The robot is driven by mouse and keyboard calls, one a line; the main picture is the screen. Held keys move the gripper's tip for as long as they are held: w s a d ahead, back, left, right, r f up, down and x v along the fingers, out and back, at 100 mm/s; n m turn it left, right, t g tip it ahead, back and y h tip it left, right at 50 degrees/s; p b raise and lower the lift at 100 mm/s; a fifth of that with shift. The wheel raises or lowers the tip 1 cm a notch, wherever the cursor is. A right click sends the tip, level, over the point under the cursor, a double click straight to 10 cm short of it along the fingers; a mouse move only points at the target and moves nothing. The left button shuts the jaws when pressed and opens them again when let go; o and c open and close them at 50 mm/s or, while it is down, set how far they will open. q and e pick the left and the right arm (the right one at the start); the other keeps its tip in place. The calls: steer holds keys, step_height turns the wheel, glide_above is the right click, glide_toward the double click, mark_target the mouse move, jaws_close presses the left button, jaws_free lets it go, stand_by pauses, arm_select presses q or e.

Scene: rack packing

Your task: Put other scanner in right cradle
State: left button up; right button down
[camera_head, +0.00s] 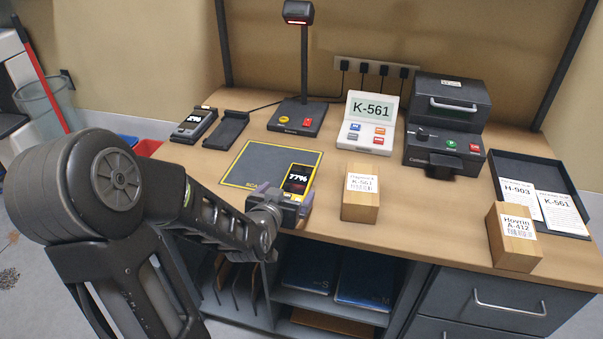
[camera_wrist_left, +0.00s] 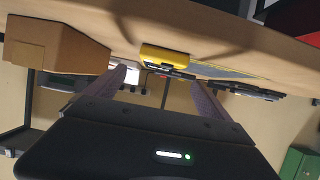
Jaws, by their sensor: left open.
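A yellow-edged scanner (camera_head: 298,178) with a lit screen reading 77% lies at the front right corner of the dark mat. It also shows in the left wrist view (camera_wrist_left: 168,54), ahead of and between the fingers. My left gripper (camera_head: 285,194) is open at the scanner's near end, at the table's front edge; I cannot tell whether the fingers touch it. The right cradle (camera_head: 226,129) is empty, at the back left of the table. The left cradle beside it holds another scanner (camera_head: 194,123). My right gripper is not in view.
Another box (camera_head: 513,240) stands at front right by a black tray (camera_head: 510,160). The yellow-bordered mat (camera_head: 262,161) is otherwise clear. A lamp-like stand (camera_head: 297,116) rises behind it.

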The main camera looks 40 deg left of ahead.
mark_target(296, 183)
arm_select(q)
steer(key=shift+s+r, duration=0.15)
steer(key=shift+x, duration=1.45)
steer(key=shift+w, duration=0.3)
steer(key=p+x, duration=0.1)
steer(key=x, duration=0.3)
steer(key=shift+w+a+f+p, duration=0.15)
steer(key=shift+w+f+p, duration=0.05)
steer(key=shift+f+p, duration=0.1)
